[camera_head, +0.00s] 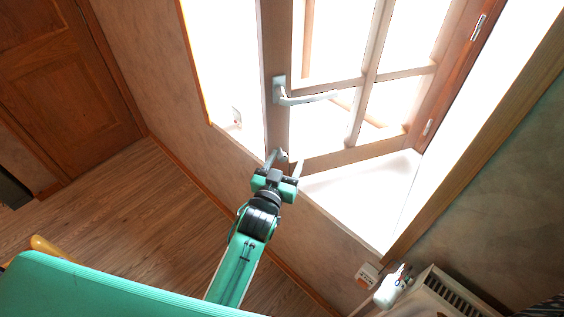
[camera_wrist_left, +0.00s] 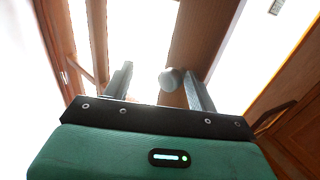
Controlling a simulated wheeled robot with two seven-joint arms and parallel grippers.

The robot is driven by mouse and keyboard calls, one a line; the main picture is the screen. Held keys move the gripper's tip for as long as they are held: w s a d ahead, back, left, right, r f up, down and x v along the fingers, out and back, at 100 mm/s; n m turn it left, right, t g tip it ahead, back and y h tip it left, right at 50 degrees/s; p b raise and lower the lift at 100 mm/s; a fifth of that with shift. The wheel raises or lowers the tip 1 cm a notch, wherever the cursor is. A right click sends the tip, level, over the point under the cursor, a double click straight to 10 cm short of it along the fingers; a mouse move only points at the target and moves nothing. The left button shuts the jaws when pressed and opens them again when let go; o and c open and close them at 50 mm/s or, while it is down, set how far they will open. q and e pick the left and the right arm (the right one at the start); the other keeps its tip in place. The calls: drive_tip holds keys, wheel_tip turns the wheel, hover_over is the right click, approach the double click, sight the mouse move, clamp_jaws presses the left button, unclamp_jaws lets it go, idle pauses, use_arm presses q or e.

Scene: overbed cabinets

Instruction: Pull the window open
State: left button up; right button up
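The window sash (camera_head: 277,60) is wood-framed with several panes, and its hinges are on the right. It stands at an angle to its frame, with a bright gap on its left. Its silver lever handle (camera_head: 310,98) is on the left stile, the lever pointing right. My left gripper (camera_head: 284,163) is at the lower end of that stile, below the handle. In the left wrist view its fingers (camera_wrist_left: 160,85) are apart, with a grey rounded knob (camera_wrist_left: 172,78) showing between them in front of wood. Contact with the knob cannot be told. My right gripper is not in view.
A white sill (camera_head: 365,190) lies below the sash. A radiator (camera_head: 450,290) with a white rounded fitting (camera_head: 391,288) is at the lower right. A brown wooden door (camera_head: 65,75) is at the upper left. The wooden floor (camera_head: 150,215) is clear in the middle.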

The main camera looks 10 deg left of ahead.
use_arm(q)
drive_tip(key=shift+d+r, duration=0.1)
drive_tip(key=shift+r, duration=0.15)
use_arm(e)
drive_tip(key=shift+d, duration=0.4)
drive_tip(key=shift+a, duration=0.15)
use_arm(q)
drive_tip(key=s+a+b, duration=0.2)
drive_tip(key=s+b, duration=0.3)
drive_tip(key=s, duration=0.8)
drive_tip(key=shift+s+a+f, duration=0.25)
drive_tip(key=shift+s, duration=0.15)
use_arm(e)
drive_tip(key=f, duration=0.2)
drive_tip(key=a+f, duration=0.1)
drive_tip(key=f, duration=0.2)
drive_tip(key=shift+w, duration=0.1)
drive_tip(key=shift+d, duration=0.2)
